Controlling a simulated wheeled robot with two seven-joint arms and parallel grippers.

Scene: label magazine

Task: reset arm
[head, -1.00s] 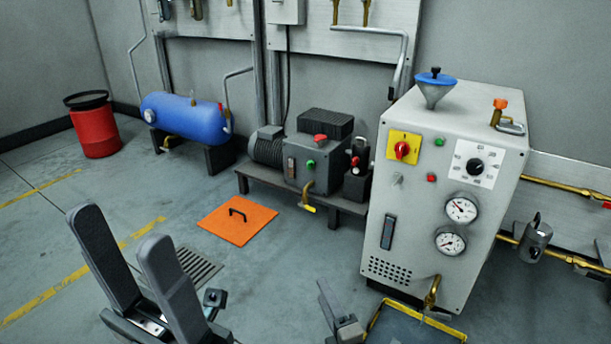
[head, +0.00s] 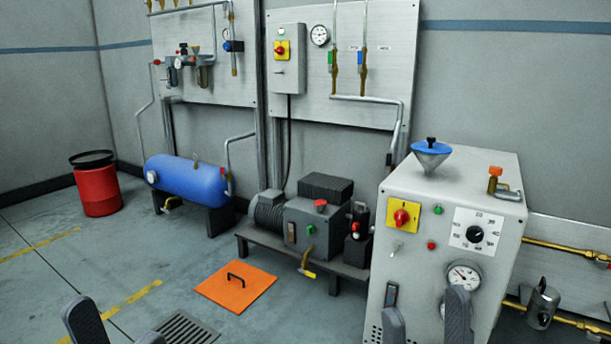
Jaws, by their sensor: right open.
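My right gripper (head: 426,317) shows at the bottom edge, in front of the grey machine cabinet (head: 377,232). Its two dark fingers point up and stand apart, with nothing between them. My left gripper (head: 117,328) shows at the bottom left over the floor. Its two finger tips are also apart, with no object seen between them. The lower parts of both grippers are cut off by the frame edge.
A blue tank (head: 187,180) and a pump unit (head: 313,228) stand along the wall. An orange floor plate (head: 225,292) and a drain grate (head: 183,329) lie ahead. A red bin (head: 97,190) stands at left.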

